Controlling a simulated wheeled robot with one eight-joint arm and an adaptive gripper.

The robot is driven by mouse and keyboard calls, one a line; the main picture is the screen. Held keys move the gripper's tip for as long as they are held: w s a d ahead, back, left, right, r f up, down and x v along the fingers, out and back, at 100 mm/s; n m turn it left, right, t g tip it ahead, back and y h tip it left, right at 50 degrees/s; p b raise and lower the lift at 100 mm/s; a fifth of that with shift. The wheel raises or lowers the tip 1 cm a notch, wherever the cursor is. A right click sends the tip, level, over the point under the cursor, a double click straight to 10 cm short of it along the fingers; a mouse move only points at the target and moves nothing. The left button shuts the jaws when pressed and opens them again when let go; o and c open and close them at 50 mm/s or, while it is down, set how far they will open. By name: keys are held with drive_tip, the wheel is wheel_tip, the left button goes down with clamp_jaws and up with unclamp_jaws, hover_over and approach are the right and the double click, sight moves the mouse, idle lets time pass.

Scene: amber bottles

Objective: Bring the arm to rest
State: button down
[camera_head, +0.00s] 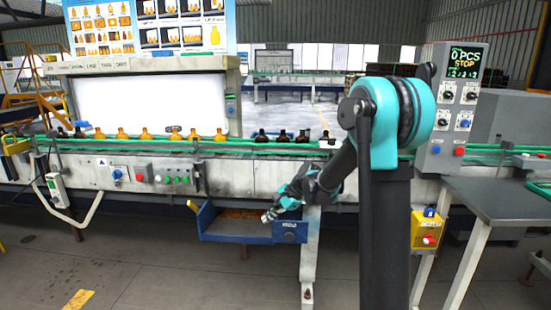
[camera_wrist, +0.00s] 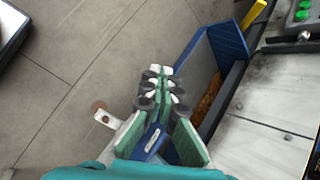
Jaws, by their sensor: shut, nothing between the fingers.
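My gripper (camera_head: 268,215) shows in the head view at the end of my teal and black arm, in front of the conveyor frame and near the blue bin. In the wrist view my gripper (camera_wrist: 158,72) is shut, with its fingertips together and nothing held. It hangs over the grey floor, to the left of the blue bin in that view. My arm folds down from the teal joint at the right of the head view.
A blue bin (camera_head: 225,234) with brown pieces inside hangs under the conveyor (camera_head: 110,165). Amber bottles (camera_head: 145,134) and darker ones (camera_head: 283,137) stand along the line. A grey side table (camera_head: 495,203) stands at the right. The floor (camera_head: 170,275) in front is clear.

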drive_tip(key=s+d+f+n+h, duration=0.2)
drive_tip(key=s+d+n, duration=0.2)
drive_tip(key=s+d, duration=0.3)
drive_tip(key=s+d+f+n+t+h, duration=0.1)
drive_tip(key=s+d+f+n+h, duration=0.1)
drive_tip(key=s+d+n, duration=0.2)
drive_tip(key=s+d+f+n+t+h, duration=0.1)
drive_tip(key=s+d+f+n+h, duration=0.1)
drive_tip(key=s+d, duration=0.8)
drive_tip(key=s+n+h, duration=0.1)
drive_tip(key=s+n, duration=0.1)
drive_tip(key=s, duration=0.5)
drive_tip(key=shift+s+d+f, duration=0.25)
drive_tip(key=shift+s+d, duration=0.05)
drive_tip(key=shift+d, duration=0.05)
